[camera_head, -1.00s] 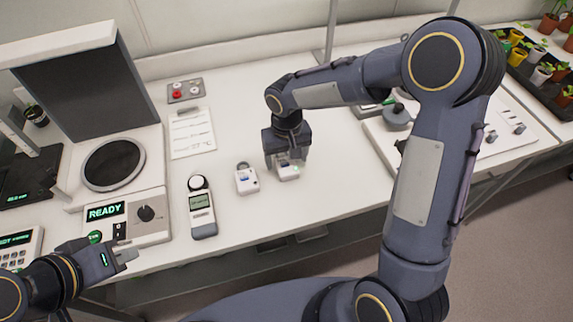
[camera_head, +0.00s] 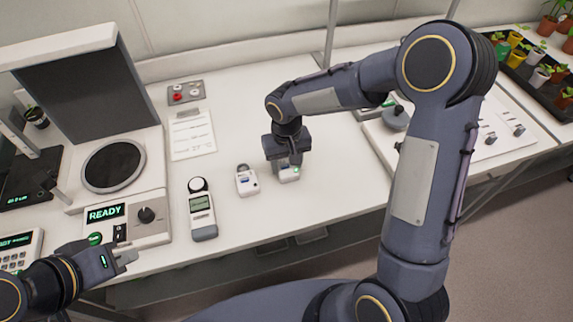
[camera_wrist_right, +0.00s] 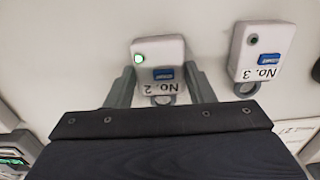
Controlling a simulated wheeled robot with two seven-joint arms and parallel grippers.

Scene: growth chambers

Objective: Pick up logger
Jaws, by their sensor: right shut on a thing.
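A small white logger marked No. 2 (camera_wrist_right: 160,62) with a lit green light and a ring at one end is between the fingers of my right gripper (camera_wrist_right: 164,88). In the head view this logger (camera_head: 289,175) shows just below the right gripper (camera_head: 284,164), which hides part of it. The right gripper is shut on it. A second white logger, No. 3 (camera_wrist_right: 262,53), lies to its side; in the head view this logger (camera_head: 246,181) is left of the gripper, apart from it. My left gripper (camera_head: 128,257) is empty at lower left; its finger gap is unclear.
A handheld meter (camera_head: 202,212) lies left of the loggers. A chamber with a READY display (camera_head: 105,213) stands at the left. A paper sheet (camera_head: 192,136) and a panel with a red button (camera_head: 185,91) lie behind. The bench (camera_head: 330,185) right of the held logger is clear.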

